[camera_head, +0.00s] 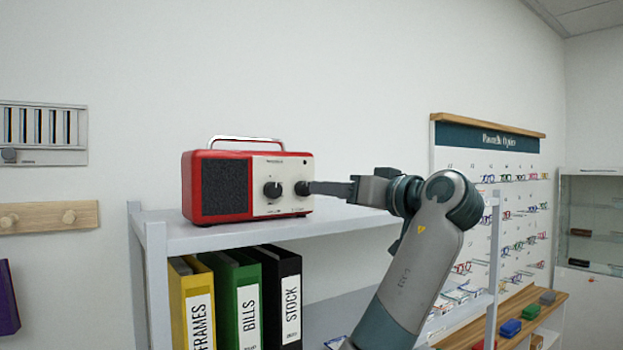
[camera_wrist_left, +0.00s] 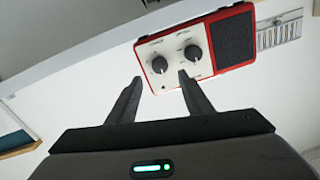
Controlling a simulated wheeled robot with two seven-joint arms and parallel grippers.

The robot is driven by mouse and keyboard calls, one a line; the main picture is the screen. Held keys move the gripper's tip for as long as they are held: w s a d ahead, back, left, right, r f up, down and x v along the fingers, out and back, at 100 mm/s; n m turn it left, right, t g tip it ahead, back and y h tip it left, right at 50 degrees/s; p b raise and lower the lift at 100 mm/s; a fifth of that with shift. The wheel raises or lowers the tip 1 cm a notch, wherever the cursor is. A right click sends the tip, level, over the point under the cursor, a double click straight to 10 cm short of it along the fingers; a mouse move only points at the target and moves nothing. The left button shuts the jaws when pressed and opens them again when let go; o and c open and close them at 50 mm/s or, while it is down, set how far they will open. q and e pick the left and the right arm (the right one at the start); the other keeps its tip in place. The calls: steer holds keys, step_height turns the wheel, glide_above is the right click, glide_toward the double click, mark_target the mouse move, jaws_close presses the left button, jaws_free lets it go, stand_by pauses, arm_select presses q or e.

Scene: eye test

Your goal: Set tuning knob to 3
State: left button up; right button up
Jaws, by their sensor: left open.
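A red radio (camera_head: 221,187) with a cream front panel stands on the white shelf unit's top board (camera_head: 235,236). Its panel has two dark round knobs, a left knob (camera_head: 272,190) near the speaker and a right knob (camera_head: 302,188). In the left wrist view the radio is turned over, with the right knob (camera_wrist_left: 160,65) left of the other knob (camera_wrist_left: 193,52). The knob labels are too small to read. My left gripper (camera_head: 314,187) is at the right knob. In the wrist view its open fingers (camera_wrist_left: 160,77) are on either side of that knob; contact cannot be told.
Yellow, green and black binders (camera_head: 238,300) stand on the shelf below. A glasses display board (camera_head: 490,190) hangs on the wall to the right, above a wooden ledge (camera_head: 520,310). The top board right of the radio is clear under my arm.

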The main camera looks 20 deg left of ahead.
mark_target(307, 189)
arm_select(q)
steer(key=p+x, duration=0.3)
steer(key=x, duration=0.3)
steer(key=shift+w+a+r, duration=0.15)
steer(key=shift+w+a, duration=0.05)
steer(key=shift+a, duration=0.05)
steer(key=shift+w+a+p, duration=0.3)
steer(key=shift+a+p, duration=0.05)
steer(key=shift+a, duration=0.1)
steer(key=c, duration=1.1)
